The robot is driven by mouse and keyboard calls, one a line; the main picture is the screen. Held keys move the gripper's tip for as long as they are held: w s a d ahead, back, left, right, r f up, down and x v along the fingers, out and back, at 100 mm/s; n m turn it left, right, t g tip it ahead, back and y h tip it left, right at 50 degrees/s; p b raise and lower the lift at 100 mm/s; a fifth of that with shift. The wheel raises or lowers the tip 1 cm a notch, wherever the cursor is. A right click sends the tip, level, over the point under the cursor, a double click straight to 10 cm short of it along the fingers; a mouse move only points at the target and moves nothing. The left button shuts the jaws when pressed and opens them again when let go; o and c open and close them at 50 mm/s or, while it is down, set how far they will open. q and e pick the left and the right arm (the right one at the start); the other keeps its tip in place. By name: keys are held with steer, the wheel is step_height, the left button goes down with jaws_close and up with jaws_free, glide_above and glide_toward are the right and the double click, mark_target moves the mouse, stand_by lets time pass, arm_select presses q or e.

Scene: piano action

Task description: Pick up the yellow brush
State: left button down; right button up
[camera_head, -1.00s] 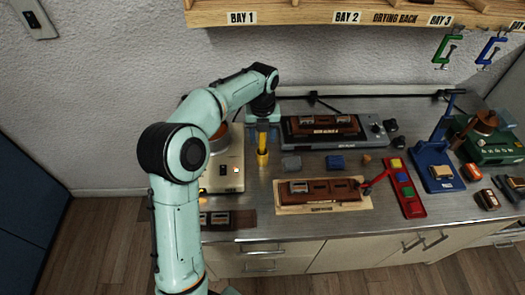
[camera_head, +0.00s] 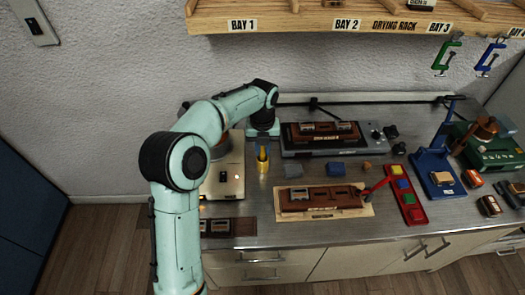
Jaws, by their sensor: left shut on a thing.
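The yellow brush (camera_head: 262,155) stands roughly upright at the back left of the steel bench. Only a small yellow part shows below my left gripper (camera_head: 262,146), which points down and is shut on it. The fingers and wrist hide its upper part. Its lower end meets a yellow cup-like shape (camera_head: 262,166); I cannot tell whether it stands inside it. My right gripper is not in view.
A cream device (camera_head: 224,182) stands left of the brush, partly behind my arm. A grey machine (camera_head: 300,150) is to the right. A wooden rack (camera_head: 290,20) hangs above.

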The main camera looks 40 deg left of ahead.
arm_select(q)
step_height(320, 180, up, 20)
steer(key=p, duration=0.3)
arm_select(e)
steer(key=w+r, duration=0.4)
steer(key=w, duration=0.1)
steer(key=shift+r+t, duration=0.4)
arm_select(q)
steer(key=shift+w+f, duration=0.1)
steer(key=shift+f, duration=0.05)
